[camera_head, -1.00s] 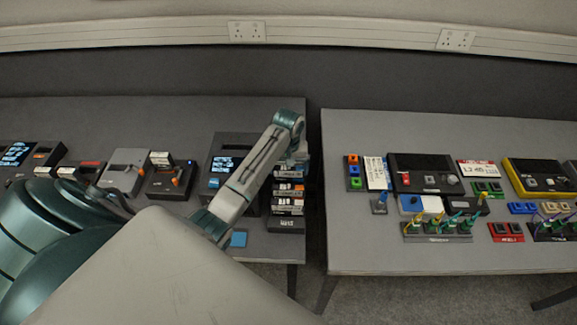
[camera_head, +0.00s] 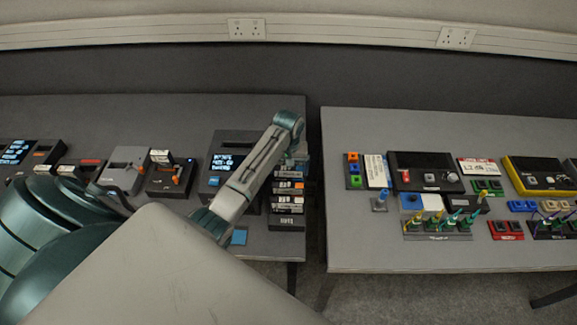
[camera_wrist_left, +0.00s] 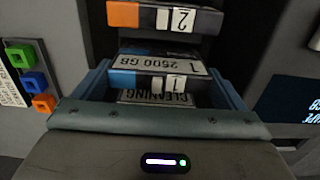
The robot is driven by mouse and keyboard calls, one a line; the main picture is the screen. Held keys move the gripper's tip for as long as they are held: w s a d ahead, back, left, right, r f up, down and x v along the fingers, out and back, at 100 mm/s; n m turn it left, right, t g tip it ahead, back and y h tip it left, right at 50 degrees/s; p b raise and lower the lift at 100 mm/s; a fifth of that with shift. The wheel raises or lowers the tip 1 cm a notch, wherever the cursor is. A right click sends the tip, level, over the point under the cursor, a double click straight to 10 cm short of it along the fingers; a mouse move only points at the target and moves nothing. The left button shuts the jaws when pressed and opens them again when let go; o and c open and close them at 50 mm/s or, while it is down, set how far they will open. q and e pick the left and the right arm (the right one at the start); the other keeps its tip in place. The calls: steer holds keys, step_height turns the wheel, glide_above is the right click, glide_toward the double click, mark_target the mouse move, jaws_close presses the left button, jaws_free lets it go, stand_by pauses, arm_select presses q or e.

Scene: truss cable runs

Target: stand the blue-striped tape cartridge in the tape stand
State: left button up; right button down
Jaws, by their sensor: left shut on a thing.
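My left gripper (camera_wrist_left: 160,88) is shut on the blue-striped tape cartridge (camera_wrist_left: 145,82), which has a blue end, a "1" tag and a "2500 GB" label. In the head view my left gripper (camera_head: 297,160) is small and partly hidden by its own arm, above the far end of the tape stand (camera_head: 287,223). The stand is a dark rack with several cartridges in a row at the left table's right edge. In the wrist view an orange-striped cartridge (camera_wrist_left: 165,17) tagged "2" lies beyond the held one. A "CLEANING" label (camera_wrist_left: 155,98) shows between the fingers. I cannot tell whether the held cartridge touches the stand.
A dark unit with a lit screen (camera_head: 225,162) stands just left of the stand. A grey device (camera_head: 122,170) and a dark one (camera_head: 170,178) are further left. A gap separates the right table (camera_head: 350,250), which holds several devices and connectors.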

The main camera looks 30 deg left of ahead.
arm_select(q)
steer(key=shift+f, duration=0.65)
stand_by(0.5)
steer(key=o, duration=1.1)
steer(key=shift+r, duration=0.1)
steer(key=shift+r, duration=3.65)
